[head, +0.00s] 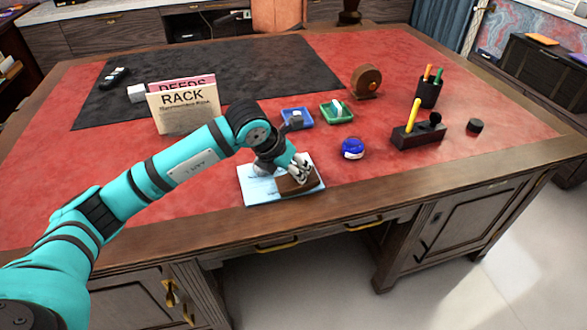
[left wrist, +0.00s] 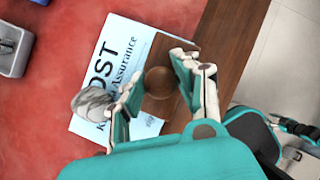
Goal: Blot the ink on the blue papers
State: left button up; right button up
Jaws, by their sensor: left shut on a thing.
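A pale blue paper (head: 258,190) lies near the front edge of the desk. Its printed lettering, partly reading "OST" and "Assurance", shows in the left wrist view (left wrist: 118,52). My left gripper (head: 296,172) is over the paper's right part, shut on the round wooden knob (left wrist: 158,83) of a brown blotter (head: 288,186). The blotter is low over the paper; I cannot tell whether it touches. The fingers hide part of it. No ink mark can be made out clearly. My right gripper is not in view.
A grey rounded object (left wrist: 92,101) is at the paper's left. Behind are a blue tray (head: 284,124), a green tray (head: 325,117), a rack (head: 186,112) and a round blue object (head: 352,148). A pen stand (head: 418,139) is right. Red leather is clear left of the paper.

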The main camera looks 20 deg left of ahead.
pick_arm(q)
jog(key=shift+w+d+r+y+p, duration=0.1)
jog(key=shift+w+d+y+p, duration=0.05)
jog(key=shift+d+y+p, duration=0.2)
jog(key=shift+w+d+g+y+p, duration=0.1)
jog(key=shift+g+y+p, duration=0.15)
jog(key=shift+g+p, duration=0.2)
jog(key=shift+f, duration=0.2)
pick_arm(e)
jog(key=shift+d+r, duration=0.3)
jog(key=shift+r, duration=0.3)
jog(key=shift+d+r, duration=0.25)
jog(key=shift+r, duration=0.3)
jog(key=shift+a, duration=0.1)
